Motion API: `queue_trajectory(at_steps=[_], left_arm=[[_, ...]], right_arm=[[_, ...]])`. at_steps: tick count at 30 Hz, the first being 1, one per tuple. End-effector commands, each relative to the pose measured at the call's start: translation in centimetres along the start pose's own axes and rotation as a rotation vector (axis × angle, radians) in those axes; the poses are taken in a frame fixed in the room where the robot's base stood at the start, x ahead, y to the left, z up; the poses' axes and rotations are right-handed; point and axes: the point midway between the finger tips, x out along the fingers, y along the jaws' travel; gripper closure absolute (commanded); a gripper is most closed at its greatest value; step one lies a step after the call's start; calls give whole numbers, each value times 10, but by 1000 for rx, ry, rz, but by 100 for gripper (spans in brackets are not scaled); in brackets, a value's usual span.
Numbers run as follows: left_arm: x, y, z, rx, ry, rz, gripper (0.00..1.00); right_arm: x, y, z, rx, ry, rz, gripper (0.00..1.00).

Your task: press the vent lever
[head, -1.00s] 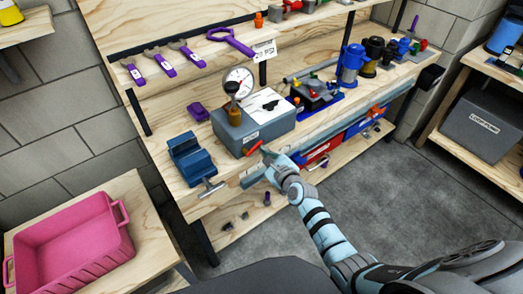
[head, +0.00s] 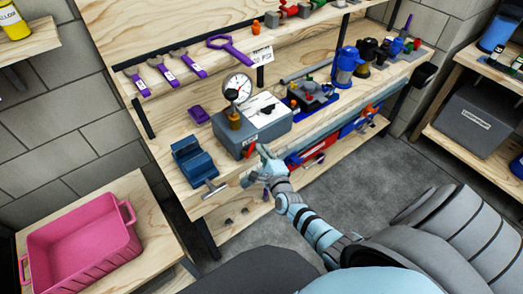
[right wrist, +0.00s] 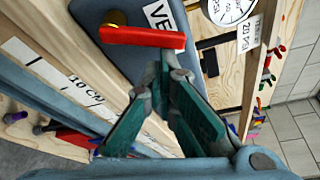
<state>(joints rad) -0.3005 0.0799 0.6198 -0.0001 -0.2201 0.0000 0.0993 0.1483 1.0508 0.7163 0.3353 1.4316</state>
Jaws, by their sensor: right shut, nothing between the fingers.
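The vent lever is a red bar (right wrist: 142,37) on a brass pivot, on the front of a grey box (head: 262,132) with a round pressure gauge (head: 238,87) on top. In the head view the lever (head: 250,149) is small and sits just left of my right gripper (head: 264,154). My right gripper is shut and empty. In the right wrist view its fingertips (right wrist: 164,60) are at the lever's free end; I cannot tell whether they touch it. Part of a "VE" label (right wrist: 160,15) shows beside the lever. My left gripper is not in view.
A blue vise (head: 193,162) stands left of the grey box on the wooden bench. A purple block (head: 199,114) lies behind it. Blue and black filter housings (head: 348,66) stand to the right. A pink bin (head: 80,245) sits on a lower table at left.

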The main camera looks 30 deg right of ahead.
Motion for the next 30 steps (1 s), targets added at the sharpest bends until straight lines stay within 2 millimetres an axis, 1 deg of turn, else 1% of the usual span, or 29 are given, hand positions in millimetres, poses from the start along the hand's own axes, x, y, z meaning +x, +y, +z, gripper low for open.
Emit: queue_trajectory(at_steps=[3, 11, 14, 19, 20, 22, 27, 30], left_arm=[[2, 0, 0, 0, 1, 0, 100], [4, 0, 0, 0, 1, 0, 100], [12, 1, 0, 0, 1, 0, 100], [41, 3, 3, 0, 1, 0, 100], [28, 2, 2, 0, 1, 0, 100], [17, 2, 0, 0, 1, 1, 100], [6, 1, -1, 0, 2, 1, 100], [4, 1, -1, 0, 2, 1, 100]], right_arm=[[-1, -1, 4, -67, -1, -23, 100], [0, 0, 2, -63, -2, -22, 100], [4, 2, -7, -64, -3, -22, 100], [15, 8, -37, -69, -8, -21, 100], [3, 4, -33, -66, -7, -15, 100], [-16, -1, -30, -65, -8, -16, 100], [-56, -1, -30, -65, -8, -17, 100], [-72, 0, -30, -65, -8, -17, 100]])
